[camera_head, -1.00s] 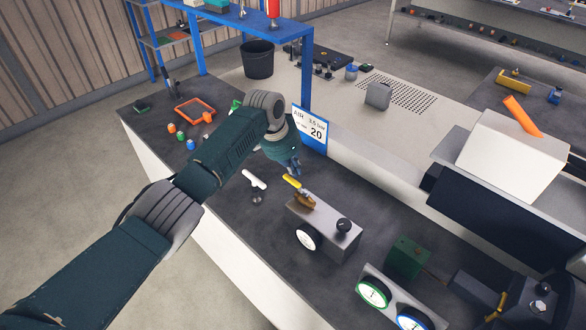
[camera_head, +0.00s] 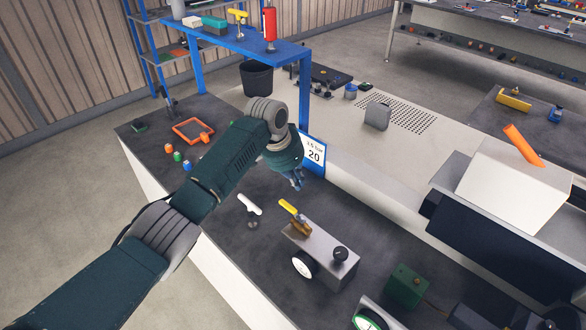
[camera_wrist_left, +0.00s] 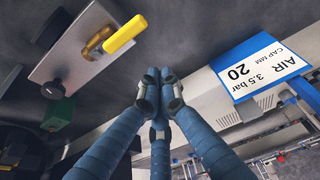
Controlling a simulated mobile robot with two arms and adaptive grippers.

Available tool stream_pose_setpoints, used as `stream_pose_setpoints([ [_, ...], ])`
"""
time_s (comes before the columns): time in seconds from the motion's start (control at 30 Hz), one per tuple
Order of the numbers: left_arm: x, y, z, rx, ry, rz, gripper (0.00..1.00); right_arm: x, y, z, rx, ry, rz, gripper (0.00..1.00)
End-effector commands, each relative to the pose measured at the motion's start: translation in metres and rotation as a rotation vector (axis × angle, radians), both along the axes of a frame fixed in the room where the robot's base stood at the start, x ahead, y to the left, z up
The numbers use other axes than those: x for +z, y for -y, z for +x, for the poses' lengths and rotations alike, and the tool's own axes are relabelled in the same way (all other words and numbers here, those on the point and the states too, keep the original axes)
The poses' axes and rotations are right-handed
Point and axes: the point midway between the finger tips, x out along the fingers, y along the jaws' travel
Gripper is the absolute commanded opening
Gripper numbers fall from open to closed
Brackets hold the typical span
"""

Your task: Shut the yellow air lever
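The yellow air lever (camera_head: 289,208) sits on a brass valve on top of a grey metal box (camera_head: 325,256) on the dark bench. In the left wrist view the lever (camera_wrist_left: 126,34) is at the upper middle, slanting out past the edge of the metal plate (camera_wrist_left: 72,58). My left gripper (camera_head: 295,182) is above and behind the lever in the head view, apart from it. In the left wrist view its blue fingers (camera_wrist_left: 160,87) have their tips drawn together with nothing between them. My right gripper is out of view.
A white-handled lever (camera_head: 250,204) stands left of the box. A blue and white air sign (camera_head: 315,155) stands close behind the left gripper. A round gauge (camera_head: 304,264) is on the box's front, with a black knob (camera_head: 340,254) on top. A green box (camera_head: 407,286) is to the right.

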Motion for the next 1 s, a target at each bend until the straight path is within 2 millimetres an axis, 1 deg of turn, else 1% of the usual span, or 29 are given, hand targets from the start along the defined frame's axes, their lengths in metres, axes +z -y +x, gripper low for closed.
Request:
stream_pose_setpoints([
  [0.03,0.007,-0.002,-0.001,-0.002,0.006,-0.001,0.00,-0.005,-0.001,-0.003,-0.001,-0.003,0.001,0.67],
  [0.23,0.041,-0.009,-0.010,-0.002,0.005,-0.001,0.00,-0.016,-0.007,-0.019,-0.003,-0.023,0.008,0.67],
  [0.4,0.056,-0.013,-0.015,-0.001,0.002,0.000,0.00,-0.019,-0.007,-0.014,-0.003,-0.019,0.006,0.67],
  [0.57,0.060,-0.014,-0.016,0.000,0.001,0.000,0.00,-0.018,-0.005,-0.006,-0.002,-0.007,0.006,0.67],
  [1.0,0.059,-0.013,-0.016,-0.001,0.000,0.000,0.00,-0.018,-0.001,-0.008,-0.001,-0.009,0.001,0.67],
])
